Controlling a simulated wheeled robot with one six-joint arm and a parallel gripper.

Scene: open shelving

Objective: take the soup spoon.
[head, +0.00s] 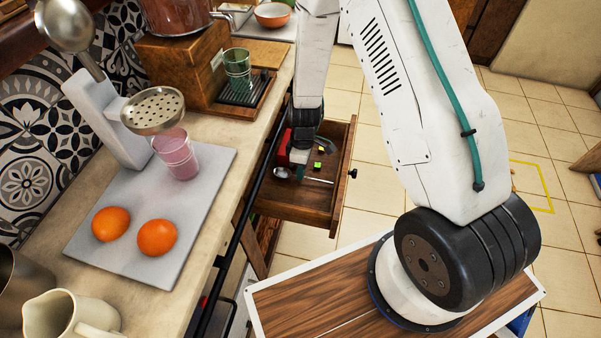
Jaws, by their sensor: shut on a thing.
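The soup spoon (320,181) lies low in the open wooden drawer (335,165). Its metal bowl (282,172) is toward the left and its thin handle points right. My gripper (300,174) reaches down into the drawer from above and is shut on the spoon near the middle of its length. The arm's end hides part of the spoon and the fingertips are small in this view. I cannot tell whether the spoon touches the drawer floor.
A red object (284,150) and a small green-yellow block (318,165) are close to my gripper. The drawer walls surround it. The counter (225,160) edge is on the left, with a grey board (200,205), oranges and a cup.

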